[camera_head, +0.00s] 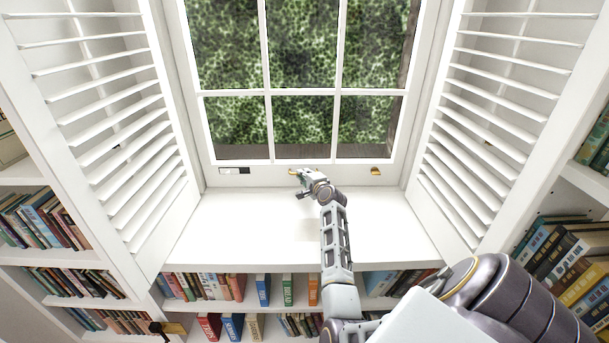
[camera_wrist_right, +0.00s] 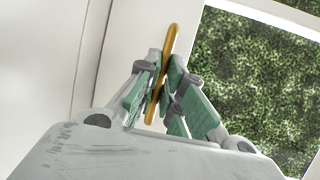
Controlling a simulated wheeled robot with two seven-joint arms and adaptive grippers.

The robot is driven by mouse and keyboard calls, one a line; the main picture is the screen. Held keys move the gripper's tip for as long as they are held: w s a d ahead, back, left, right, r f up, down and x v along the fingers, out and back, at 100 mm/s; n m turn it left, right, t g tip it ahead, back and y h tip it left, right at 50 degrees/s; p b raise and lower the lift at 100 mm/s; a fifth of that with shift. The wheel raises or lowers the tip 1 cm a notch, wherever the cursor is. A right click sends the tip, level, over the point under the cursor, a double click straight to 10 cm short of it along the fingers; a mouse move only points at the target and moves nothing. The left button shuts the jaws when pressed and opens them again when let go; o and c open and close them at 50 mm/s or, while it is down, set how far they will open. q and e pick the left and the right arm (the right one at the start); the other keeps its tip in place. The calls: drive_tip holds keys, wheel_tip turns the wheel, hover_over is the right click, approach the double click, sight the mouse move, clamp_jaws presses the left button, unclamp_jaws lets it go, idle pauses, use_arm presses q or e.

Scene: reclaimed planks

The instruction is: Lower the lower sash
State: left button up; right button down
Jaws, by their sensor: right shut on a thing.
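The white lower sash (camera_head: 273,125), with several panes and dark green foliage behind, stands at the back. Its bottom rail (camera_head: 345,174) is just above the white sill; I cannot tell whether there is a gap. My right gripper (camera_head: 300,180) is at the middle of this rail, shut on a brass handle (camera_head: 293,171). In the right wrist view, the green-padded fingers of the right gripper (camera_wrist_right: 163,85) close from both sides on the slim brass handle (camera_wrist_right: 171,42). The handle's lower part is partly hidden between the fingers. My left gripper is not in view.
A second brass fitting (camera_head: 376,171) is on the rail to the right. Open louvred shutters flank the window on the left (camera_head: 110,120) and right (camera_head: 480,120). The white sill (camera_head: 250,220) is clear. Bookshelves (camera_head: 215,267) run below and at both sides.

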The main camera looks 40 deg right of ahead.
sight(305, 154)
drive_tip(key=shift+s+a+f, duration=0.1)
drive_tip(key=shift+a+f, duration=0.05)
drive_tip(key=shift+f, duration=0.35)
drive_tip(key=c, duration=1.5)
unclamp_jaws()
drive_tip(key=shift+c, duration=0.2)
drive_tip(key=shift+r, duration=0.25)
drive_tip(key=shift+r, duration=4.95)
